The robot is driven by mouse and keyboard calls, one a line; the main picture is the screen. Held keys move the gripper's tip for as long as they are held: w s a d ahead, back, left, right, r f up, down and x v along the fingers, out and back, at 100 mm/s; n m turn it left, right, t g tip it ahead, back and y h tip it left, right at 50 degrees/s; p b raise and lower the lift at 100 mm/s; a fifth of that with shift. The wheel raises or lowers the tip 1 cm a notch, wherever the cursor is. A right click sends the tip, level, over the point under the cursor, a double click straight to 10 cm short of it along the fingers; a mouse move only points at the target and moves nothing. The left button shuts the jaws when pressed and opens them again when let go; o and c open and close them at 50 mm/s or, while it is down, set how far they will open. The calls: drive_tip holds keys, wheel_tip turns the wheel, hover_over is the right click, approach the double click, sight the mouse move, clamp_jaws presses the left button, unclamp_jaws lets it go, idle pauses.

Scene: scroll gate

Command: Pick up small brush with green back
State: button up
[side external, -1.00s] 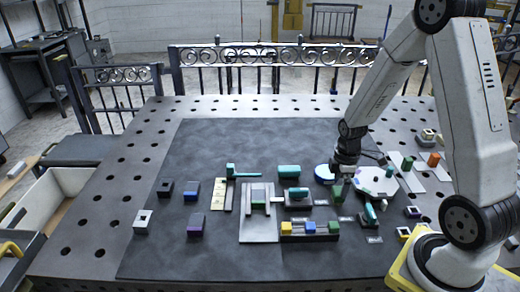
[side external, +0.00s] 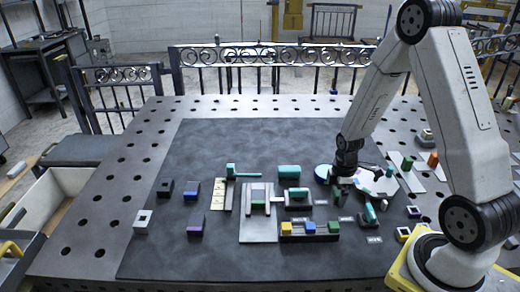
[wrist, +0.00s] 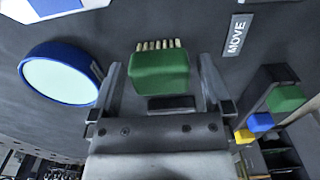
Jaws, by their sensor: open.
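The small brush with a green back (wrist: 160,75) lies between the two fingers of my gripper (wrist: 160,64) in the wrist view, its pale bristles toward the top. The fingers are open, one on each side, with a visible gap to the brush. In the side view the brush (side external: 337,193) is a small green shape partly hidden by my gripper (side external: 344,178), which is low over the dark mat.
A blue-rimmed round dish (wrist: 62,72) is close left of the gripper in the wrist view. A MOVE label (wrist: 236,35) and a holder with green, blue (wrist: 261,122) and yellow blocks are at right. A white plate (side external: 385,184) stands beside the gripper in the side view.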

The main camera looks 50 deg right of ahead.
drive_tip(key=c, duration=1.2)
drive_tip(key=shift+o, duration=0.2)
drive_tip(key=shift+r, duration=0.1)
drive_tip(key=shift+r, duration=4.9)
drive_tip(key=o, duration=0.6)
drive_tip(key=c, duration=0.4)
drive_tip(key=shift+w+d+f, duration=0.1)
drive_tip(key=shift+w+d, duration=1.1)
drive_tip(key=shift+w, duration=0.2)
drive_tip(key=shift+w+d+f, duration=0.1)
drive_tip(key=shift+w+d, duration=1.05)
drive_tip(key=shift+w, duration=0.3)
drive_tip(key=shift+w+d+f, duration=0.1)
drive_tip(key=shift+w+d, duration=1.1)
drive_tip(key=shift+w, duration=0.2)
drive_tip(key=shift+c, duration=0.2)
